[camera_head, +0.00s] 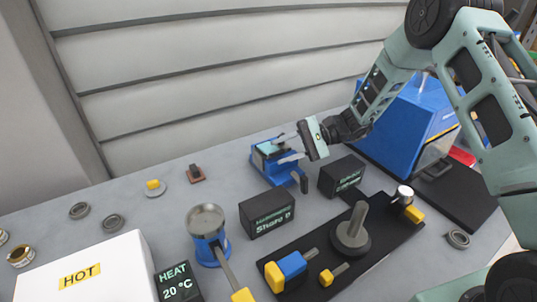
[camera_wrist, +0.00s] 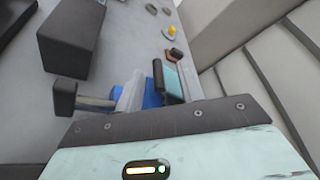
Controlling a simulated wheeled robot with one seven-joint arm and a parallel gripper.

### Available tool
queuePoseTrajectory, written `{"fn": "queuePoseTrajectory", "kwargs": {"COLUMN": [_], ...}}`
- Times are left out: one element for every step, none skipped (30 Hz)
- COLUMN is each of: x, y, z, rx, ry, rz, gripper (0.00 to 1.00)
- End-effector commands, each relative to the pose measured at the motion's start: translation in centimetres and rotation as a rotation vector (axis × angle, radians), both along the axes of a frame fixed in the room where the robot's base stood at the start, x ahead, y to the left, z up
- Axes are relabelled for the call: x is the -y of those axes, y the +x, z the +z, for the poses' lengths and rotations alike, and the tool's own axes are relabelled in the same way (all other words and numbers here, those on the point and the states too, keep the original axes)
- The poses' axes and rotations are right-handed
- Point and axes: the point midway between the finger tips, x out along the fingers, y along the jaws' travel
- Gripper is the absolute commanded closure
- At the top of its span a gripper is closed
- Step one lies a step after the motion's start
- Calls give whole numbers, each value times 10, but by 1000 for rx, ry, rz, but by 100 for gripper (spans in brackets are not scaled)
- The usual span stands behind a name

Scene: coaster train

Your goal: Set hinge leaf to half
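A small blue fixture (camera_head: 270,166) stands on the bench near the wall. A pale teal plate, which looks like the hinge leaf (camera_head: 268,148), shows on top of it. In the wrist view the leaf (camera_wrist: 173,82) stands beside a dark bar, above the blue fixture (camera_wrist: 152,99). My gripper (camera_head: 287,147) reaches in from the right at the fixture. The gripper body hides the fixture's lower part in the wrist view.
A dark handle (camera_head: 303,182) sticks out from the fixture. Dark label blocks (camera_head: 267,214) (camera_head: 341,176) stand nearby. A black tray (camera_head: 376,258) with tools lies in front. A blue machine (camera_head: 408,120) stands right; a white HOT box (camera_head: 90,270) stands left. The corrugated wall is close behind.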

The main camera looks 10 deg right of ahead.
Motion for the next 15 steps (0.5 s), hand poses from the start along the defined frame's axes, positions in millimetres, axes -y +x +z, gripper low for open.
{"fn": "queuePoseTrajectory", "kwargs": {"x": [-9,-14,-19,-23,-27,-31,-34,-37,-40,-41,-42,-43,-44,-44,-44], "y": [-1,-1,-1,-2,-2,-1,-1,-2,-2,-2,-1,-1,-1,-1,-1], "z": [0,-1,-3,-4,-5,-7,-8,-8,-9,-10,-11,-11,-11,-12,-12], "rx": [-2,-3,-3,-3,-2,-2,-2,-2,-1,-1,-1,-1,-1,-1,-1], "ry": [0,-2,-2,-2,-2,-2,-2,-2,-2,-2,-3,-2,-2,-3,-3], "rz": [4,3,2,3,4,2,2,2,3,2,1,0,0,0,0], "gripper": [62,62,62,62,62,62,62,62,62,62,62,62,62,62,62]}}
